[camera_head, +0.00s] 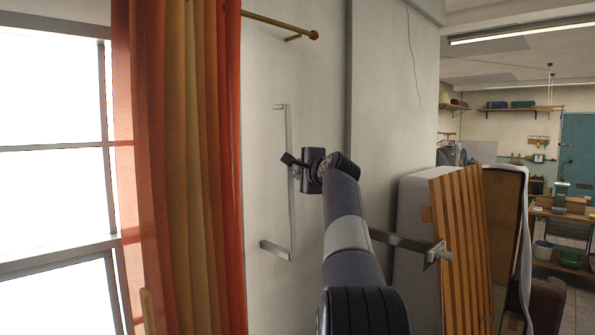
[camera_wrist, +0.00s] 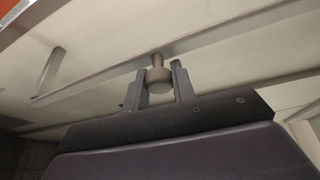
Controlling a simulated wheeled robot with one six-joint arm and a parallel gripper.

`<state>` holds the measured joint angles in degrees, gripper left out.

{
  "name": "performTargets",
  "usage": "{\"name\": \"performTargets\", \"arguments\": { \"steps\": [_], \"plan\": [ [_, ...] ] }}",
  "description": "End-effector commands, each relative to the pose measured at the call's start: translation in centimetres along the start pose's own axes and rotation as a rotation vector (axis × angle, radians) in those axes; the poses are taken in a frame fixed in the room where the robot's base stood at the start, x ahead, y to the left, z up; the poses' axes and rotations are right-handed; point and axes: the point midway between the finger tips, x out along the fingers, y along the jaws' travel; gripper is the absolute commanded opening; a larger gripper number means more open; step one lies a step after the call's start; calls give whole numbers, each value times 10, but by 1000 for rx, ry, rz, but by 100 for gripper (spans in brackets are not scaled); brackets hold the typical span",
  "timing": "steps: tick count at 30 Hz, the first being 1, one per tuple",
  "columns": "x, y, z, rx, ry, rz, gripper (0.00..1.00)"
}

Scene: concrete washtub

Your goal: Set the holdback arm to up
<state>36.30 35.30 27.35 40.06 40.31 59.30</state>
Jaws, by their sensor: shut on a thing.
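The holdback arm (camera_head: 292,222) is a thin grey metal bar on the pale wall, just right of the curtain. It stands upright, with a short piece at its top end and a longer piece sticking out at its bottom end. My gripper (camera_head: 289,160) is at the bar's middle in the head view and hides part of it. In the wrist view the bar (camera_wrist: 100,76) runs across the picture, and a round knob (camera_wrist: 158,78) on it sits between the two fingers of my gripper (camera_wrist: 159,72). The fingers are shut on this knob.
A red and gold curtain (camera_head: 190,170) hangs left of the bar, beside a bright window (camera_head: 50,100). A curtain rod (camera_head: 280,25) ends above. A wooden slatted panel (camera_head: 465,245) and a pale upright object (camera_head: 411,220) stand to the right.

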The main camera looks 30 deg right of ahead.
Motion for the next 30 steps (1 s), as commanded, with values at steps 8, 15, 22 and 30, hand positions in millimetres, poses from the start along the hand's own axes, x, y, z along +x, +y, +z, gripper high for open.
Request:
{"name": "performTargets", "arguments": {
  "steps": [8, 15, 22, 30],
  "plan": [
    [1, 2, -2, 2, 2, 5, 0],
    [1, 2, -1, 1, 2, 4, 39],
    [0, 1, -1, 0, 1, 1, 46],
    [-12, 2, -1, 0, 2, -1, 46]
  ]
}}
